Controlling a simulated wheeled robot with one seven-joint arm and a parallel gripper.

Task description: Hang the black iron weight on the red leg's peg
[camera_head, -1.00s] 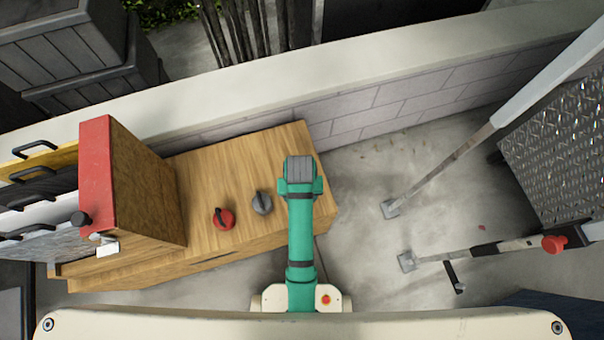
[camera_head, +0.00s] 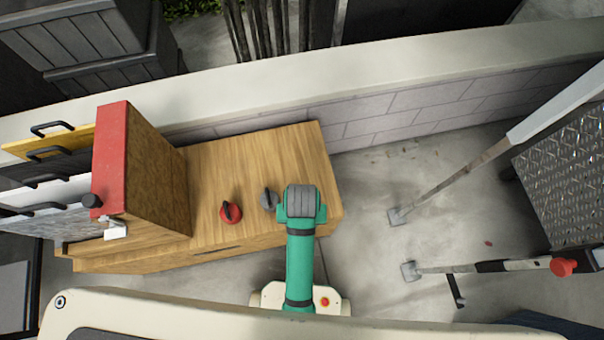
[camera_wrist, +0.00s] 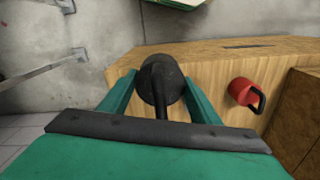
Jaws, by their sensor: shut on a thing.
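My fingertips are hidden in the head view. At the right of the head view, a slanted leg (camera_head: 492,266) carries a red knob (camera_head: 563,267) and a short dark bar (camera_head: 456,291); I cannot tell which part is the peg.
A red weight (camera_head: 231,212) stands on the wooden cabinet (camera_head: 270,152); it also shows in the wrist view (camera_wrist: 243,92). A tall red-sided box (camera_head: 155,175) stands at its left. A second leg (camera_head: 450,182) and a low block wall (camera_head: 400,115) lie beyond clear concrete floor.

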